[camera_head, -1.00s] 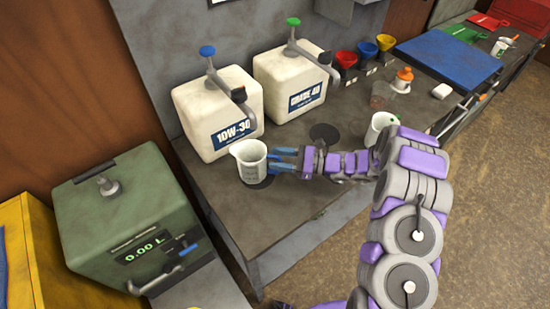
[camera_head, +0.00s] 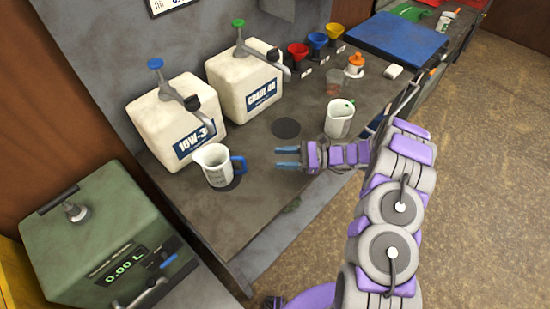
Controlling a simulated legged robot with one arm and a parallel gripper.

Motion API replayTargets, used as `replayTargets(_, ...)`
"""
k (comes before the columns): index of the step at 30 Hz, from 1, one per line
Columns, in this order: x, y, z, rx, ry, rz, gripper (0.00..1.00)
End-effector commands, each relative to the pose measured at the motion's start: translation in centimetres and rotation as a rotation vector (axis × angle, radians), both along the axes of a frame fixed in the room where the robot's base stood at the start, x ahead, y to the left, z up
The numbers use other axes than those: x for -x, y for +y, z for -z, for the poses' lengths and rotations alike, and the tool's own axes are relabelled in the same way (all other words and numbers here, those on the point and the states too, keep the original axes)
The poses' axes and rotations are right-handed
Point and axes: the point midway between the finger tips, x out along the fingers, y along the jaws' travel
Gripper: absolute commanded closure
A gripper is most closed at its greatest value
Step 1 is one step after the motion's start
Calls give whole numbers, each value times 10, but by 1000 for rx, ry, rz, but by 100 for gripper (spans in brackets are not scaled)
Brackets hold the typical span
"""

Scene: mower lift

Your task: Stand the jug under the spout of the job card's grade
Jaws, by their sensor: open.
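A white jug with a blue handle (camera_head: 213,166) stands upright on a dark round pad in front of the 10-W-30 container (camera_head: 180,118), below its spout (camera_head: 192,103). Its handle points right. My gripper (camera_head: 277,158) is open and empty, right of the jug and apart from it. A second white container with a green cap, the Grade 40 one (camera_head: 245,85), stands to the right, with its spout (camera_head: 286,75) above the bench. An empty dark round pad (camera_head: 286,127) lies in front of it. The job card (camera_head: 170,4) is cut off at the top edge, its text unreadable.
Another white jug with a green handle (camera_head: 339,118) stands on the bench (camera_head: 255,200) beyond my arm. A green machine reading 0.00 L (camera_head: 85,230) is at left.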

Motion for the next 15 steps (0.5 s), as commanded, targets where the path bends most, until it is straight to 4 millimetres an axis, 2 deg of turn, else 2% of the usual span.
replayTargets(9,2,0,-3,7,-6,-10,54)
replayTargets(13,12,4,-23,31,-43,-56,54)
replayTargets(15,24,8,-41,55,-81,-100,54)
